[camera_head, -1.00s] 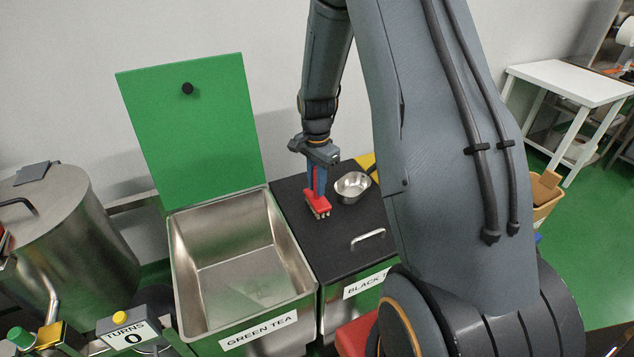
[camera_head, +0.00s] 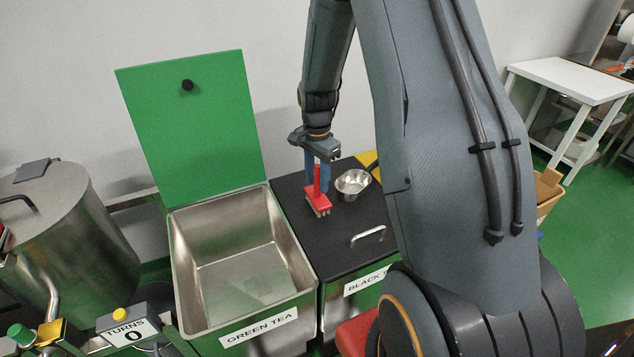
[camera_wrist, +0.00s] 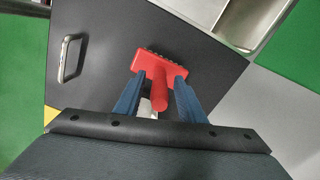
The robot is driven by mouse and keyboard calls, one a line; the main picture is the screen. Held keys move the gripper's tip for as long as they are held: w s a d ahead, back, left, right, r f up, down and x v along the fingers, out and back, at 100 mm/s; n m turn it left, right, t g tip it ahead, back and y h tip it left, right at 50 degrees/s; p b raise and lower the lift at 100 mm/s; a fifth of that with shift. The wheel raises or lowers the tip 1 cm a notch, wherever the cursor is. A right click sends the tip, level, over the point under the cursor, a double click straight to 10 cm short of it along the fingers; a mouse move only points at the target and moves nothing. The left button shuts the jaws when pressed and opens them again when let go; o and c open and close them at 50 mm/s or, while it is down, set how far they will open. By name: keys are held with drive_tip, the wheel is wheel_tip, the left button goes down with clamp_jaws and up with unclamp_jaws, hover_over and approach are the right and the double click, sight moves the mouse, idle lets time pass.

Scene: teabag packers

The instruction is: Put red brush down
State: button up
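The red brush (camera_head: 317,201) stands upright on the black lid (camera_head: 345,222) of the black tea bin, bristles down. It also shows in the wrist view (camera_wrist: 160,74), its handle pointing up toward the camera. My gripper (camera_head: 316,178) is open around the handle. In the wrist view the two blue fingers (camera_wrist: 158,82) stand on either side of the handle, with gaps between them and it. The brush's bristles are partly hidden under its head.
A metal bowl (camera_head: 352,184) sits on the lid just right of the brush. A lid handle (camera_head: 368,237) is nearer the front. The open green tea bin (camera_head: 290,262) is left, its green lid (camera_head: 190,130) raised. Free lid surface lies in front of the brush.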

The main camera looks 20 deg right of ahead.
wheel_tip(320, 180, up, 10)
drive_tip(key=b, duration=0.3)
drive_tip(key=shift+f, duration=0.15)
drive_tip(key=shift+s+a+r, duration=0.1)
drive_tip(key=shift+r, duration=0.5)
drive_tip(key=s+a+f+n, duration=0.1)
drive_tip(key=s+a+n, duration=0.4)
drive_tip(key=s+n, duration=0.2)
drive_tip(key=s+a+n+t, duration=0.1)
drive_tip(key=s+a+n, duration=0.5)
drive_tip(key=s, duration=0.5)
drive_tip(key=shift+s+f+n, duration=0.35)
drive_tip(key=shift+s+n, duration=0.05)
drive_tip(key=shift+n, duration=0.4)
drive_tip(key=shift+a, duration=0.1)
